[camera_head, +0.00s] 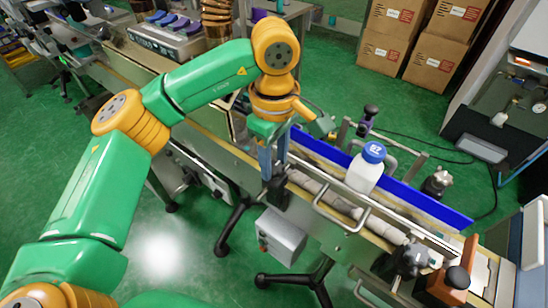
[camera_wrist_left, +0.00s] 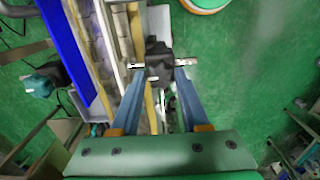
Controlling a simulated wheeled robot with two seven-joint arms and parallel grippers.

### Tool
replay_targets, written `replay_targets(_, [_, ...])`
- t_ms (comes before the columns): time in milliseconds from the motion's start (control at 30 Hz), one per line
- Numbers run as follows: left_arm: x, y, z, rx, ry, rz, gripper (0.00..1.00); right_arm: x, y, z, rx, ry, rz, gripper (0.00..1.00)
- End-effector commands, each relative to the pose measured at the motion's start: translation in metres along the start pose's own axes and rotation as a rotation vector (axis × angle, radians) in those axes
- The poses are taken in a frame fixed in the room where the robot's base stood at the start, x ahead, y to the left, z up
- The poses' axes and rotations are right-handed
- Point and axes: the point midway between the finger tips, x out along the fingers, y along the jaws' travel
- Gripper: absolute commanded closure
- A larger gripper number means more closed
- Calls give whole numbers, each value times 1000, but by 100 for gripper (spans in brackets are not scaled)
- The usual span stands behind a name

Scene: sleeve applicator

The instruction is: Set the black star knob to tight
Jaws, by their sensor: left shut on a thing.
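My left gripper (camera_head: 271,178) comes down from above at the near rail of the conveyor. Its two blue-grey fingers are closed around a black knob (camera_head: 275,194). In the left wrist view the fingertips (camera_wrist_left: 160,65) sit on either side of the black knob (camera_wrist_left: 158,50) and touch it. The knob's star shape and any tight or loose mark are too small or hidden to read. My right gripper is in neither view.
A white bottle with a blue cap (camera_head: 366,166) stands on the conveyor beside a long blue guide (camera_head: 420,195). A metal side rail (camera_head: 340,217) runs along the near side. Another black knob (camera_head: 409,259) is at the right end. A grey box (camera_head: 283,236) hangs below.

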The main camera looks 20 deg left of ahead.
Motion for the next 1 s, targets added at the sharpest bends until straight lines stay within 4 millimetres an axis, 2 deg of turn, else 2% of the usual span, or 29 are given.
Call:
replay_targets(433, [0, 0, 0, 11, -1, 1, 100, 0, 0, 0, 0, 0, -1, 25])
replay_targets(467, [0, 0, 0, 11, -1, 1, 49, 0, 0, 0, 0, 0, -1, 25])
replay_targets(500, [0, 0, 0, 11, -1, 0, 39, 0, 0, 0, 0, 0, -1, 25])
replay_targets(567, [0, 0, 0, 11, 0, 0, 25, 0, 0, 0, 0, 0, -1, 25])
replay_targets(867, [-2, 0, 0, 9, 0, 1, 25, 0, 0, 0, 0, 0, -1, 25])
replay_targets(1000, [-29, 1, 0, 9, 1, 4, 25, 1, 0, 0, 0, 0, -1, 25])
